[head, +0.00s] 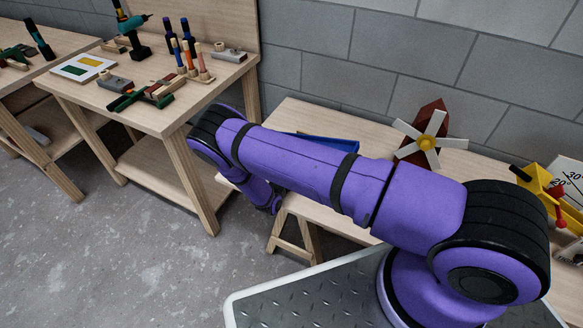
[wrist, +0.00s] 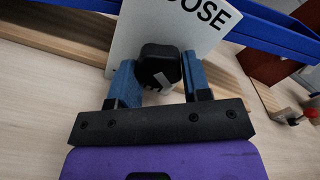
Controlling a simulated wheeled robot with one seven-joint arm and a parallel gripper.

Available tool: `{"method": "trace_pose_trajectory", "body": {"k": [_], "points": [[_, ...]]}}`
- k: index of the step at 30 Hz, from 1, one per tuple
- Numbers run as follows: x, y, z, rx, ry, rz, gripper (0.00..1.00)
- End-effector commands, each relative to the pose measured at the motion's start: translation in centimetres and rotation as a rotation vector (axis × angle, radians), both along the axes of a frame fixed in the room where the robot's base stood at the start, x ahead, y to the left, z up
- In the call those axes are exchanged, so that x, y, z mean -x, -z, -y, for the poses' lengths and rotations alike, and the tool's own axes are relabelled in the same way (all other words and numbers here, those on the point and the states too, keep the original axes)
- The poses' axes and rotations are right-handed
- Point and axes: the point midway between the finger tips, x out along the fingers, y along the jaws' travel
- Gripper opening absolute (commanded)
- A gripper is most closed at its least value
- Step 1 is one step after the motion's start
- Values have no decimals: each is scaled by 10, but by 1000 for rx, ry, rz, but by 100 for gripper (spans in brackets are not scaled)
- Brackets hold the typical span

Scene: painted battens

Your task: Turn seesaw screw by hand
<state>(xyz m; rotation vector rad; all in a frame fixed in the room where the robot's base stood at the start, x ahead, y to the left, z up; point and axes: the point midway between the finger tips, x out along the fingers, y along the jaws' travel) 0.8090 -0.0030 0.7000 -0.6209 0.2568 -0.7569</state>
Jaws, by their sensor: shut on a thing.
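In the wrist view, my gripper (wrist: 159,78) has its two blue fingers on either side of a black screw knob (wrist: 159,60) and is shut on it. A pale grey pointer or mark shows at the knob's lower right. Behind the knob stands a white panel (wrist: 128,30) with black letters, of which "OOSE" can be read. A blue beam (wrist: 265,30) runs behind the panel; it looks like the seesaw. In the head view, a blue piece (head: 318,142) shows behind my purple arm, which hides most of it. The gripper and knob cannot be made out there.
A red block with a white-bladed fan (head: 426,139) stands on the bench (head: 290,115) by the wall. A yellow device with a red knob (head: 543,188) and an angle panel is at the right. A table (head: 150,122) with a drill and tools stands left.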

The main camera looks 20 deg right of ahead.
Motion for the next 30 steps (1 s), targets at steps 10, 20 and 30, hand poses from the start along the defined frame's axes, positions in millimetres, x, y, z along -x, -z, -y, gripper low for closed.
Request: {"method": "trace_pose_trajectory", "body": {"k": [10, 20, 30], "points": [[1, -1, 0, 231, -3, -231, 21], [2, -3, 0, 452, -3, -454, 21], [2, -4, 0, 680, -3, -682, 20]]}}
